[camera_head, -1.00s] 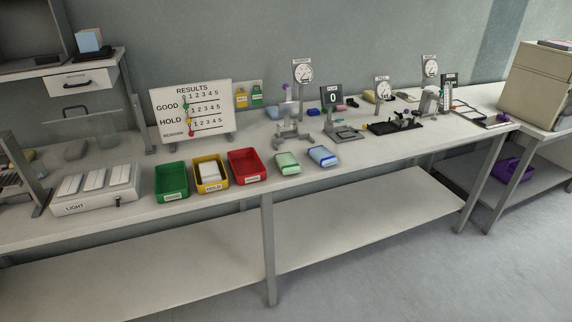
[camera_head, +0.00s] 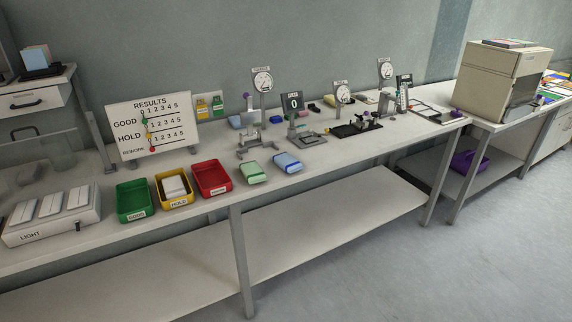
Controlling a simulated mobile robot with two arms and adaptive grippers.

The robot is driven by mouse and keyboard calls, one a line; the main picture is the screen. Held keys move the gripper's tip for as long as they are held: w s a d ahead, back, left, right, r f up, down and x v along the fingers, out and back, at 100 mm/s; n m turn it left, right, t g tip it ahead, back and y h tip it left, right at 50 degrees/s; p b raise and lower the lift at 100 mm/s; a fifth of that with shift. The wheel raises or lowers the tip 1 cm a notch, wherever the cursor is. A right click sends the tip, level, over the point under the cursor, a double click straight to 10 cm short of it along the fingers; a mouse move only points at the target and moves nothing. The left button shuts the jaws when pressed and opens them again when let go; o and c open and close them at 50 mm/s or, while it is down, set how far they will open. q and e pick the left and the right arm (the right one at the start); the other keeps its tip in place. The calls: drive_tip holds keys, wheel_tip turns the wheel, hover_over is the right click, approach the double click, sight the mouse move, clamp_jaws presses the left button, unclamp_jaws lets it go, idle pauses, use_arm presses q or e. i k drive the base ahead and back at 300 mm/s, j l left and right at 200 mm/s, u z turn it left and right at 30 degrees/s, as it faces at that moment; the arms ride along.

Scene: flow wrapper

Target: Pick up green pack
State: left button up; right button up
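The green pack (camera_head: 251,172) is a small pale green packet lying flat near the front edge of the long workbench. A similar blue pack (camera_head: 288,162) lies just to its right, with a small gap between them. The red tray (camera_head: 227,188) stands just to the left of the green pack. Nothing covers the green pack. Neither of my grippers shows in the head view.
A green tray (camera_head: 134,202) and a yellow tray (camera_head: 187,200) holding a white pack stand left of the red one. A light box (camera_head: 50,219) is further left. Metal test fixtures (camera_head: 250,145) and dial gauges stand behind the packs. Floor in front is clear.

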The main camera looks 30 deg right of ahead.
sight(251, 170)
drive_tip(key=i+j+z, duration=0.25)
drive_tip(key=i, duration=0.2)
drive_tip(key=i+j+z, duration=0.3)
drive_tip(key=i+j, duration=0.05)
drive_tip(key=j, duration=0.05)
